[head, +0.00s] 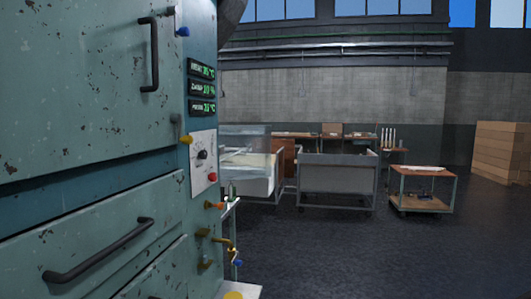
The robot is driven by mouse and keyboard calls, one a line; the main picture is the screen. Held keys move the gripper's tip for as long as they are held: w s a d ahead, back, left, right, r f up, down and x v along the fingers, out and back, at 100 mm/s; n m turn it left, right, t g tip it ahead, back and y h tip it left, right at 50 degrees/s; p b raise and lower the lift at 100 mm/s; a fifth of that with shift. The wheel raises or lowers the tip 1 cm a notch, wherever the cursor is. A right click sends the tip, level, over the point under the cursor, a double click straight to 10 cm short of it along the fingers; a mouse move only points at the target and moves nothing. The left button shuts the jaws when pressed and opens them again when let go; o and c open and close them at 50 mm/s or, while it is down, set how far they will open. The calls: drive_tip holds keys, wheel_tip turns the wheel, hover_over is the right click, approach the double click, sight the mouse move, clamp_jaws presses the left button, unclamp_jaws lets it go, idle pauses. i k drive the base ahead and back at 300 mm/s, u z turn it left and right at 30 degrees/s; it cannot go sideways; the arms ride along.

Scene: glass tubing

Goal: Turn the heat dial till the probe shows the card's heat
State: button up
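A worn teal machine (90,120) fills the left side, seen at a steep angle. On its narrow side is a white panel (204,175) with a small dark dial (202,155) and a red button (212,177). Above the panel are three stacked black readouts with green digits: top (201,69), middle (201,89) and bottom (202,107). The top and bottom ones seem to end in °C, but their labels and numbers are too small to read surely. I cannot make out a heat card. My gripper is not in view.
Coloured valves and handles (220,240) stick out below the panel. Black bar handles (100,250) cross the machine's front. Beyond stand a clear-walled tank (247,165), a grey wheeled bin (337,180) and a small cart (425,188). Stacked boxes (502,150) stand far right. The dark floor (390,255) is open at right.

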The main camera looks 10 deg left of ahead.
sight(202, 154)
drive_tip(key=z, duration=0.2)
drive_tip(key=i, duration=2.05)
drive_tip(key=u, duration=0.75)
